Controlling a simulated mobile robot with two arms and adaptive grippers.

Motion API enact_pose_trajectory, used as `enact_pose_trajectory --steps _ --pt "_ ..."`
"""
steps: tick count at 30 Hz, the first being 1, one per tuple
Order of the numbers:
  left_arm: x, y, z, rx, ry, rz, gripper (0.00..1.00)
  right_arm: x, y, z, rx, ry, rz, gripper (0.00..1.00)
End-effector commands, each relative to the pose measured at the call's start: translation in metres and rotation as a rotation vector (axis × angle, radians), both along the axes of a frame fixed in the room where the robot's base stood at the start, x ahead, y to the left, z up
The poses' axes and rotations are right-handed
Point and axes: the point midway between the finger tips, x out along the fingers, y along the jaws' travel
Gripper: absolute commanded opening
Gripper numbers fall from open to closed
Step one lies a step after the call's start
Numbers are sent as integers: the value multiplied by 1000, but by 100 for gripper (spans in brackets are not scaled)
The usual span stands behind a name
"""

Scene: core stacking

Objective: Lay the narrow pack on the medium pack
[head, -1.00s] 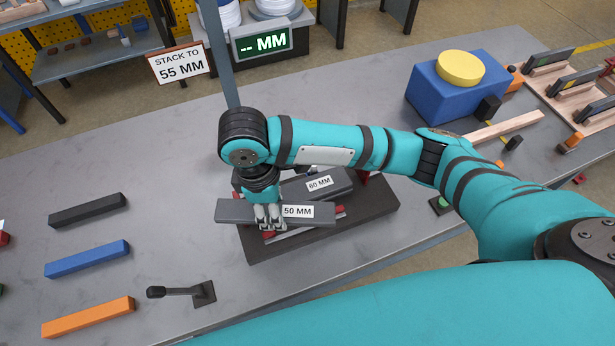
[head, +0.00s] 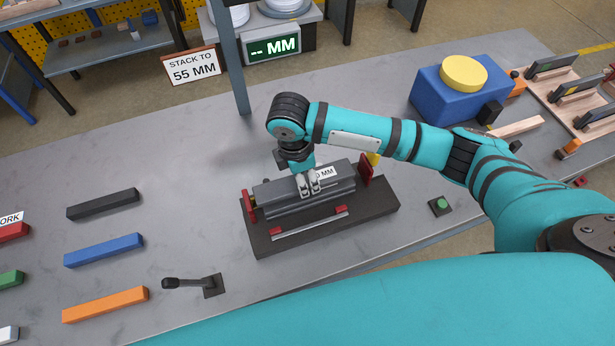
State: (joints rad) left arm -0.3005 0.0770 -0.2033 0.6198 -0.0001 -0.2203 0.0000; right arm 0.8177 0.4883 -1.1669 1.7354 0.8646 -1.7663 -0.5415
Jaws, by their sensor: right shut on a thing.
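My right gripper (head: 309,188) is shut on the narrow pack (head: 273,190), a grey bar whose MM label is partly covered by the fingers. The narrow pack lies along and over the medium pack (head: 330,199), a grey stack on the dark fixture (head: 371,212). From this angle I cannot tell whether the two packs touch or a small gap is left. The narrow pack hides the top of the medium pack and its label. My left gripper is not in view.
Red end stops (head: 366,170) stand at the fixture's ends, and a red-ended rail (head: 305,224) runs along its front. A black lever (head: 195,284) and coloured bars (head: 104,250) lie left. A green button (head: 441,205) and blue box (head: 440,96) are right.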

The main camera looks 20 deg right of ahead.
Motion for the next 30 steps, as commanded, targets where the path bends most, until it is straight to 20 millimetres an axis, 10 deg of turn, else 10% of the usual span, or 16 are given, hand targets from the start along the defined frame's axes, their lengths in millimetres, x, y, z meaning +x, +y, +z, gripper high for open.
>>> enact_pose_trajectory --steps 24,25,30 --pt "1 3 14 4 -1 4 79 6 -9 -38 1 -2 1 0" --pt "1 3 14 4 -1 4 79 5 -9 -39 0 -1 1 51" --pt "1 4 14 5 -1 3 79 5 -9 -38 0 -1 1 70"
